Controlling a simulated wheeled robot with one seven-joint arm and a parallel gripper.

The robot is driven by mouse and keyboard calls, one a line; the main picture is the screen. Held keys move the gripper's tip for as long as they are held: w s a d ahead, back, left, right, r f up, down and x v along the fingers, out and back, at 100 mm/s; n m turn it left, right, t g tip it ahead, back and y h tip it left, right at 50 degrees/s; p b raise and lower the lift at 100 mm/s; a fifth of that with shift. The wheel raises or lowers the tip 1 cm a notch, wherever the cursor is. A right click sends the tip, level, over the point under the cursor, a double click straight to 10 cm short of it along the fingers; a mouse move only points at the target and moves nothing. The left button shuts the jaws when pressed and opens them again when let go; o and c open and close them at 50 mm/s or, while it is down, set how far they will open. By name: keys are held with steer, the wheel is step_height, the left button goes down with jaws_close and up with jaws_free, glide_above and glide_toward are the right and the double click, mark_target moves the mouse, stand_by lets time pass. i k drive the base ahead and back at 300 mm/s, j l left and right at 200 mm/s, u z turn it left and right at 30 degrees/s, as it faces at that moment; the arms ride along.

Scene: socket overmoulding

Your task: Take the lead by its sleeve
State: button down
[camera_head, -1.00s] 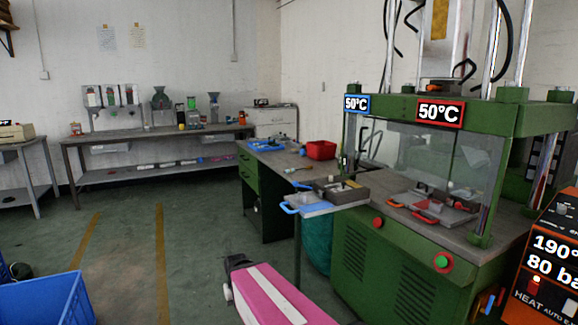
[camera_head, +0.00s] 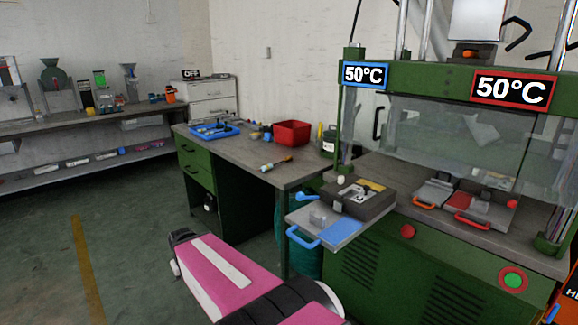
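I cannot make out the lead or its sleeve for certain. A blue tray (camera_head: 235,131) on the green bench (camera_head: 255,153) holds small dark and pale items, too small to tell apart. My pink and white arm (camera_head: 222,272) reaches in from the bottom edge, well short of the bench top. My gripper is not seen; only a dark joint shows at the arm's far end.
A green press (camera_head: 430,275) stands at right, with a mould block (camera_head: 368,206) and a blue-handled plate (camera_head: 308,238) jutting out front. Floor at left is clear.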

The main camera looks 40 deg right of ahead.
mark_target(269, 167)
steer(key=i+z, duration=0.2)
steer(key=z, duration=1.1)
